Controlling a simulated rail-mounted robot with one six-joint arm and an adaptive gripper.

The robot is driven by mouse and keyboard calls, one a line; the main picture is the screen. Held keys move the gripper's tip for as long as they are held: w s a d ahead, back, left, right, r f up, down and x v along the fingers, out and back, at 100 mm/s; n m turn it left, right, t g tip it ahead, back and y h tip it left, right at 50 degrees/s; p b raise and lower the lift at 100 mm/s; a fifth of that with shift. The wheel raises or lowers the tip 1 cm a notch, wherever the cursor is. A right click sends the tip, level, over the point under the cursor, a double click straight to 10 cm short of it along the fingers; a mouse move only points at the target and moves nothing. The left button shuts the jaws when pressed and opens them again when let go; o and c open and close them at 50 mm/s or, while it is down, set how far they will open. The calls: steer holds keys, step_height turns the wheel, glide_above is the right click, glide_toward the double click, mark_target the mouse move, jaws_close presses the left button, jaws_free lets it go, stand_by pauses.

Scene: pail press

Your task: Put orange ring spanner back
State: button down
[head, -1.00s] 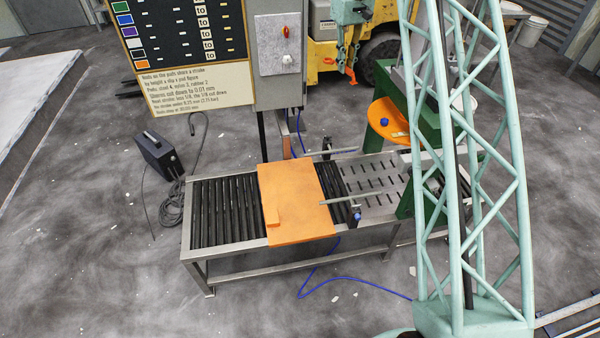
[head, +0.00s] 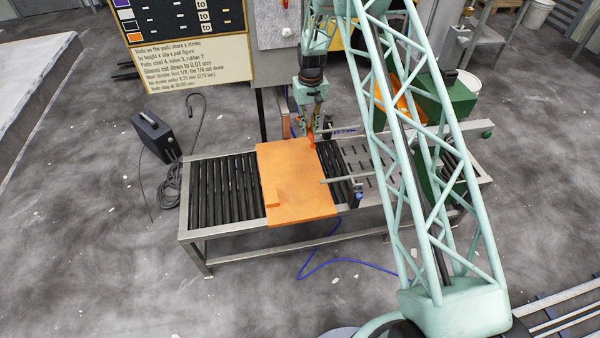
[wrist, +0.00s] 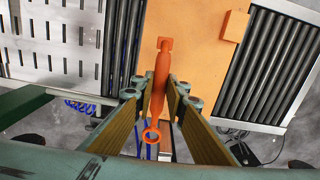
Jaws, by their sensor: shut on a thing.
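My gripper (head: 310,128) is above the far edge of the orange board (head: 295,185) that lies on the roller conveyor. In the wrist view my gripper (wrist: 160,97) is shut on the orange ring spanner (wrist: 161,72), one finger on each side of its handle. The spanner's ring end (wrist: 152,136) points toward the bottom of that view and its other end lies over the orange board (wrist: 195,45). In the head view only a small part of the spanner (head: 311,141) shows below the fingers. I cannot tell whether it touches the board.
The conveyor frame (head: 225,232) has bare rollers (head: 217,190) left of the board and a slotted metal plate (head: 350,160) to its right. A green press (head: 450,100) stands at the right. A chart board (head: 190,50) stands behind. A black box (head: 155,135) is on the floor.

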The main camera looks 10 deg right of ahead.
steer(key=s+a+f, duration=0.2)
steer(key=f, duration=0.3)
steer(key=s+a+f+b, duration=0.1)
steer(key=s+a+f, duration=0.1)
steer(key=f, duration=0.3)
steer(key=shift+f+m, duration=0.25)
steer(key=shift+m, duration=0.05)
steer(key=shift+f+b, duration=0.6)
steer(key=shift+f, duration=2.5)
steer(key=shift+f+b, duration=0.4)
steer(key=shift+f, duration=1.65)
steer(key=c, duration=2.6)
jaws_free()
steer(key=shift+r, duration=0.25)
step_height(320, 180, up, 12)
steer(key=p, duration=0.2)
